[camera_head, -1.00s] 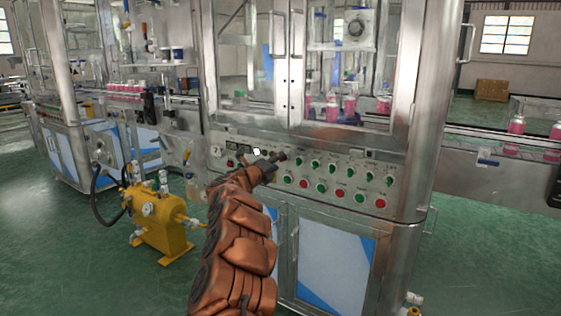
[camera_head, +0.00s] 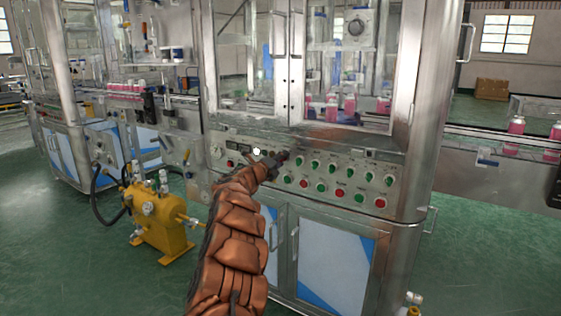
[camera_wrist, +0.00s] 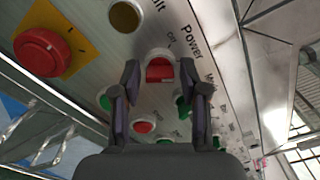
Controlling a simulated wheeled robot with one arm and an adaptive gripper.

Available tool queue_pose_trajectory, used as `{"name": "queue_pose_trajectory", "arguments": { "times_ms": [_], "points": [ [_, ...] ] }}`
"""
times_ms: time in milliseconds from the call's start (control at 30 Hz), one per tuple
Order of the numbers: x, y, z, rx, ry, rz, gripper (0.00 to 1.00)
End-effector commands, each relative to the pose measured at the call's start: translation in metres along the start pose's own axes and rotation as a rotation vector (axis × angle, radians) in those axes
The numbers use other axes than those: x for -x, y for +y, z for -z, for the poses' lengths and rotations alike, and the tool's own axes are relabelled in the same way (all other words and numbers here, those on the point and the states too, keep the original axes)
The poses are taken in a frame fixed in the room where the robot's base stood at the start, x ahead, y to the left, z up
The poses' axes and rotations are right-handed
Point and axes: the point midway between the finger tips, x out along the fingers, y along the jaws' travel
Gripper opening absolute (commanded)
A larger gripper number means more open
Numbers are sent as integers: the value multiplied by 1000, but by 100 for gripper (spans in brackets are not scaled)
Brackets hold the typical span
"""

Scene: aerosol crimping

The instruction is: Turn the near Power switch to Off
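The red Power switch (camera_wrist: 160,72) sits in a pale round collar on the metal control panel, beside the printed word "Power". In the wrist view it lies between the two dark fingers of my gripper (camera_wrist: 160,75). The fingers are apart, one on each side of the switch, with a narrow gap seeming to show on both sides. Contact is not clear. In the head view my gripper (camera_head: 276,160) is at the left part of the panel and hides the switch.
The control panel (camera_head: 330,197) carries rows of green and red knobs to the right of my gripper. In the wrist view a large red button (camera_wrist: 42,51) on a yellow plate and a brass-coloured round part (camera_wrist: 125,16) are close by. A yellow pump (camera_head: 158,215) stands on the floor at left.

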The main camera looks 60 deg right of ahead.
Motion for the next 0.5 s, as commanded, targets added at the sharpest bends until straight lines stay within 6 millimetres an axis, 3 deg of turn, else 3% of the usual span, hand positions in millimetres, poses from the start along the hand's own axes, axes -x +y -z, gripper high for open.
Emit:
{"name": "queue_pose_trajectory", "arguments": {
  "times_ms": [67, 367, 500],
  "points": [
    [0, 0, 0, 0, 0, 0, 32],
    [0, 0, 0, 0, 0, 0, 1],
    [0, 0, 0, 1, 0, 0, 0]
  ]
}}
